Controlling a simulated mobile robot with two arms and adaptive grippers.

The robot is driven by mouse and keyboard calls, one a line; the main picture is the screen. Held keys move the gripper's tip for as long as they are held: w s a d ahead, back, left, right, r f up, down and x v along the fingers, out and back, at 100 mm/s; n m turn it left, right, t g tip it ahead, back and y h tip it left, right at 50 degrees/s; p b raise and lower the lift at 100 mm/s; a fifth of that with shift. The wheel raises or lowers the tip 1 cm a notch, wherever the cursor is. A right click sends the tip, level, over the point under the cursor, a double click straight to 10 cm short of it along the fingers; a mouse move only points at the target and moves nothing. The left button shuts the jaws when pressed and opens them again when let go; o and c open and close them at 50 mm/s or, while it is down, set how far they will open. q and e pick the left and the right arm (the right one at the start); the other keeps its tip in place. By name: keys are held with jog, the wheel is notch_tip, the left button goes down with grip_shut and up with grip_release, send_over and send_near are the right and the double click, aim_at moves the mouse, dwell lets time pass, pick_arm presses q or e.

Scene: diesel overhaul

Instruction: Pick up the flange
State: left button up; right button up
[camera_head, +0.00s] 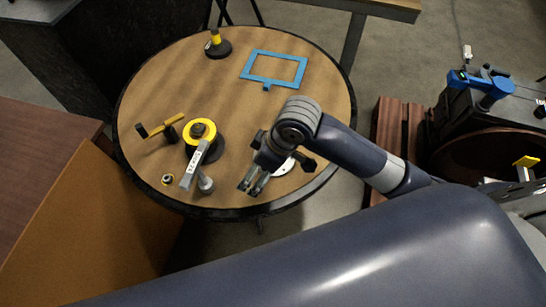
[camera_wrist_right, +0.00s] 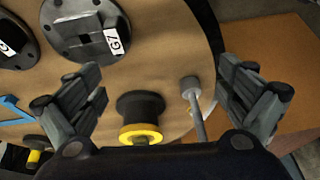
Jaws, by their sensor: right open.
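My right gripper (camera_head: 253,186) is open and empty over the near right part of the round table. Its spread fingers also show in the right wrist view (camera_wrist_right: 160,88). In that view a round dark grey flange (camera_wrist_right: 64,40) with bolt holes, a raised middle and a white "G7" label lies on the table, beyond the left finger and apart from it. A second, similar flange (camera_wrist_right: 14,52) with a white label is cut off by the left edge. In the head view my right arm hides most of this area; only a pale rim (camera_head: 285,167) shows beside it. My left gripper is out of view.
On the wooden table (camera_head: 165,85) stand a black piece with a yellow ring (camera_head: 203,127), a grey labelled tool (camera_head: 191,168), a yellow-handled piece (camera_head: 167,124), a blue frame (camera_head: 274,82) and a black-based yellow piece (camera_head: 217,47). The table's middle is clear.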

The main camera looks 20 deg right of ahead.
notch_tip(320, 180, up, 3)
jog(key=g+h, duration=0.1)
jog(key=h, duration=0.1)
send_over(289, 163)
jog(key=w+a, duration=0.1)
jog(key=a, duration=0.2)
jog(key=shift+n, duration=0.3)
jog(key=f, duration=0.3)
jog(key=w+f, duration=0.1)
jog(key=f, duration=0.1)
jog(key=shift+a, duration=0.4)
jog(key=shift+s+a+f, duration=0.1)
jog(key=shift+a+f, duration=0.1)
jog(key=shift+f, duration=1.2)
jog(key=shift+s+a+f, duration=0.1)
jog(key=shift+a+f, duration=0.05)
jog(key=shift+f, duration=1.25)
jog(key=shift+c, duration=0.6)
jog(key=c, duration=1.1)
